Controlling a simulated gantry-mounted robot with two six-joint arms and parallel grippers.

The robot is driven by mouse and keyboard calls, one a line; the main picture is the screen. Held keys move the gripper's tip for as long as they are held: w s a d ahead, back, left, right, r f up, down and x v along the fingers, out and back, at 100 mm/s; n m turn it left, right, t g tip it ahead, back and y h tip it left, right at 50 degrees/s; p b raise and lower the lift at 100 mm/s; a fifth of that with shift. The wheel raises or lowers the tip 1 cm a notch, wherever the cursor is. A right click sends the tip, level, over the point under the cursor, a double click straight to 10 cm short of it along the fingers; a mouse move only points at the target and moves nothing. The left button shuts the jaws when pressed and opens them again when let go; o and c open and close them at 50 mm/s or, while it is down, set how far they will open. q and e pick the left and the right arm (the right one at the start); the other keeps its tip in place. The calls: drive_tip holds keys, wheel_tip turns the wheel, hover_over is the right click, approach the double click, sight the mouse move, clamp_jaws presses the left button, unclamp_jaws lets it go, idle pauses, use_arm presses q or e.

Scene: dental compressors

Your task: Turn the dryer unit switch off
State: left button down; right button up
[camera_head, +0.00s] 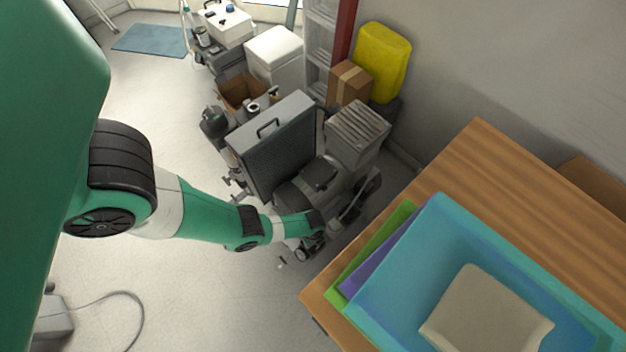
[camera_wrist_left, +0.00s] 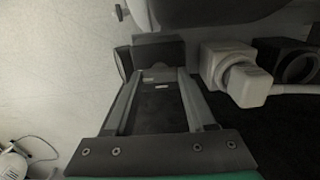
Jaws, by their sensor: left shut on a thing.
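My left arm reaches in from the left in the head view, and its gripper (camera_head: 308,250) is low at the near side of the grey compressor and dryer equipment (camera_head: 290,187). In the left wrist view the two fingers of this gripper (camera_wrist_left: 160,74) reach forward to a dark block (camera_wrist_left: 158,50), which I take to be the dryer unit switch. The fingers are shut on it. Its lever position is not readable. In the head view the arm hides the switch. My right gripper is not in view.
A pale fitting with a hose (camera_wrist_left: 240,78) and a dark round port (camera_wrist_left: 298,68) sit right of the fingers. A wooden table (camera_head: 468,160) with stacked coloured trays (camera_head: 440,215) stands right of the arm. Open floor (camera_head: 190,290) lies to the left.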

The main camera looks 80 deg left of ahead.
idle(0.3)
use_arm(q)
drive_tip(key=shift+c, duration=1.2)
unclamp_jaws()
wheel_tip(320, 180, up, 12)
drive_tip(key=p, duration=1.1)
drive_tip(key=shift+f, duration=0.2)
